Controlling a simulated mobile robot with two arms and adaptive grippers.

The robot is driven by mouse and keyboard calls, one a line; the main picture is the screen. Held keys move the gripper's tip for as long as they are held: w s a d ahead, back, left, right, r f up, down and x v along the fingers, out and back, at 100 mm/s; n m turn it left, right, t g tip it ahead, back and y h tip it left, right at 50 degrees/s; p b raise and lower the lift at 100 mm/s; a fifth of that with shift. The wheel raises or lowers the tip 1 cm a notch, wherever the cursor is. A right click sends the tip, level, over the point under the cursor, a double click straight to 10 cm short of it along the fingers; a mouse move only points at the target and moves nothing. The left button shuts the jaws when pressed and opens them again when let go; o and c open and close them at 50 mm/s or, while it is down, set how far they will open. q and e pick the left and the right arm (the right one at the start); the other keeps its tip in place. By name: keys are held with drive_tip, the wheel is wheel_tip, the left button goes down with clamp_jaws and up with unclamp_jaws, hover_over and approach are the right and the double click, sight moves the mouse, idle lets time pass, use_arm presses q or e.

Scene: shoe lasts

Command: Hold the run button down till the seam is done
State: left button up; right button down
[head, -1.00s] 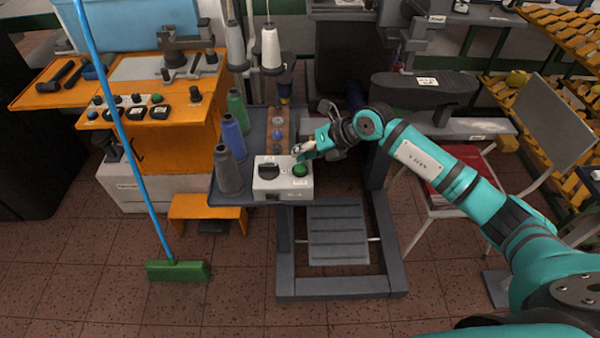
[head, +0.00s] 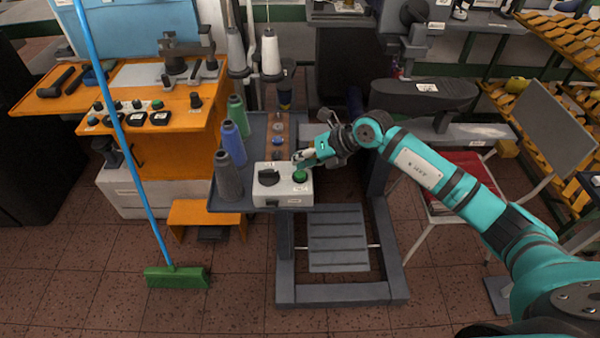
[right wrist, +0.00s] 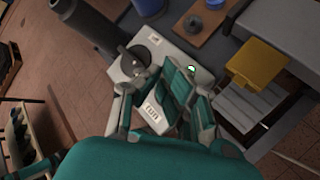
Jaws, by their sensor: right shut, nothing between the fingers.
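The run button is a green round button (head: 300,176) on the right of a pale control box (head: 268,199). My right gripper (head: 299,160) is shut and empty, its tips just behind and above the button in the head view. Whether the tips touch the button cannot be told. In the right wrist view the fingers (right wrist: 179,82) cover most of the button, and only a bright green bit (right wrist: 191,69) shows past them. A black knob (head: 268,177) sits on the box, left of the button. The seam is not visible. My left gripper is not in view.
Grey, blue and green thread cones (head: 232,143) stand close left of the box. A wooden strip (head: 278,135) with round parts lies behind it. A slatted treadle (head: 338,238) is below. A chair (head: 462,185) stands right, and a green broom (head: 177,276) is at the left.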

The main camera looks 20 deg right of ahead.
drive_tip(key=shift+f, duration=0.15)
idle(0.3)
drive_tip(key=shift+f+b, duration=0.3)
